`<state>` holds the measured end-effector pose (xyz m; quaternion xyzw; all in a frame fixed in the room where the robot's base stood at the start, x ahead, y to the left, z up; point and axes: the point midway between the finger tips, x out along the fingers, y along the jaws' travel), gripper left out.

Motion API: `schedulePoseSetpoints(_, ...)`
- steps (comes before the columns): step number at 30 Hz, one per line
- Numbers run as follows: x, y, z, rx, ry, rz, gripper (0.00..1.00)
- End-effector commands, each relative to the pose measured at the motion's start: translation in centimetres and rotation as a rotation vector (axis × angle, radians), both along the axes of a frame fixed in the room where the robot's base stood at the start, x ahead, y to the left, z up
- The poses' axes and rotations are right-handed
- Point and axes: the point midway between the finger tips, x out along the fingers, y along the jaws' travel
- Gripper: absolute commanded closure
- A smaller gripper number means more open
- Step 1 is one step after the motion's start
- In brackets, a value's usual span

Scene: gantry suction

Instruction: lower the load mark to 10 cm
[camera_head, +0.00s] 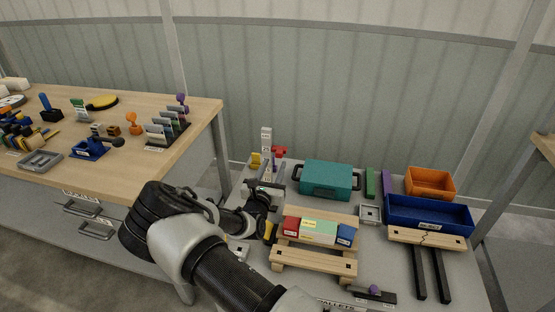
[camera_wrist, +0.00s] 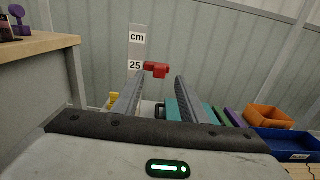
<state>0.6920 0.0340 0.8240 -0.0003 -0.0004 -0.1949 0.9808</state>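The load mark, a small red block (camera_wrist: 157,70), sits beside the upright white scale (camera_wrist: 137,48) in the wrist view. The scale reads "cm" and "25", and the red mark is level with about the 25 label. In the head view the scale (camera_head: 266,138) stands at the table's back left, with the red mark (camera_head: 279,151) at its right. My gripper (camera_wrist: 161,76) is open, with its two fingers apart and nothing seen between them. The red mark shows beyond the fingertips, in line with the gap. I cannot tell how far away it is.
A teal case (camera_head: 330,179) stands right of the scale. Wooden pallets (camera_head: 315,262) with coloured blocks lie in front. A blue bin (camera_head: 425,214) and an orange bin (camera_head: 430,181) are at the right. A yellow piece (camera_head: 255,160) is left of the scale. A wooden workbench (camera_head: 190,150) stands left.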

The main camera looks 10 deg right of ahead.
Motion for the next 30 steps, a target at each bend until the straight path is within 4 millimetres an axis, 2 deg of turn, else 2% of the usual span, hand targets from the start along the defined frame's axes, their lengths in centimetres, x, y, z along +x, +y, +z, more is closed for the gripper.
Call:
schedulePoseSetpoints(3,2.3,-1.0,-0.2,0.001,-0.001,-0.002,0.61)
schedulePoseSetpoints(9,4.8,-2.1,-0.1,0.001,-0.001,-0.001,0.61)
schedulePoseSetpoints(14,5.6,-2.3,0.0,0.001,0.000,0.000,0.61)
schedulePoseSetpoints(22,5.7,-2.4,0.0,0.001,0.000,-0.001,0.61)
schedulePoseSetpoints(29,5.7,-2.4,0.0,0.001,0.000,-0.001,1.00)
schedulePoseSetpoints(30,5.7,-2.4,0.0,0.001,0.000,-0.001,1.00)
